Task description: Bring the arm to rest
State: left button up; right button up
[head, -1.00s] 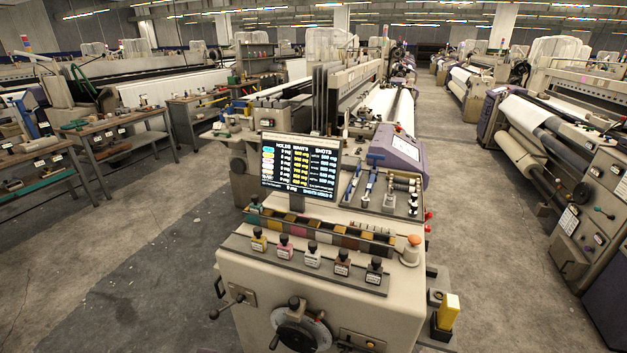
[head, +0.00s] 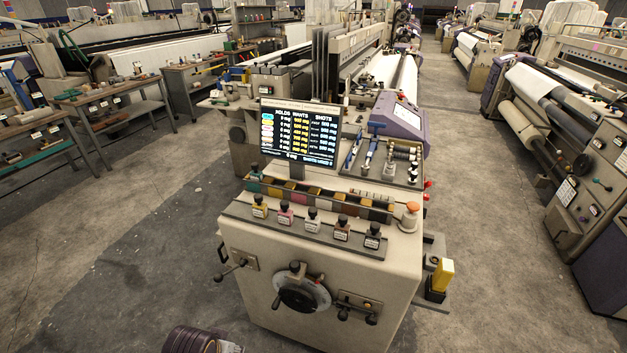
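Neither gripper's fingers show in the head view. A dark ribbed rounded part, which looks like a piece of my arm, pokes in at the bottom edge, left of centre. In front stands the beige machine cabinet (head: 270,250). A lit display screen (head: 299,133) with columns headed holds, wants and shots stands on it. A row of small bottles with black caps and differently coloured contents stands on the front ledge (head: 300,234). Behind them lies a strip of coloured compartments (head: 316,200). A dark round dial (head: 301,290) sits on the front face.
An orange-topped knob (head: 410,212) is at the cabinet's right corner. A yellow block (head: 441,275) sticks out low on its right. Workbenches (head: 118,118) with small parts stand at the left. Another loom (head: 580,190) stands at the right. Grey floor (head: 480,230) is clear on both sides.

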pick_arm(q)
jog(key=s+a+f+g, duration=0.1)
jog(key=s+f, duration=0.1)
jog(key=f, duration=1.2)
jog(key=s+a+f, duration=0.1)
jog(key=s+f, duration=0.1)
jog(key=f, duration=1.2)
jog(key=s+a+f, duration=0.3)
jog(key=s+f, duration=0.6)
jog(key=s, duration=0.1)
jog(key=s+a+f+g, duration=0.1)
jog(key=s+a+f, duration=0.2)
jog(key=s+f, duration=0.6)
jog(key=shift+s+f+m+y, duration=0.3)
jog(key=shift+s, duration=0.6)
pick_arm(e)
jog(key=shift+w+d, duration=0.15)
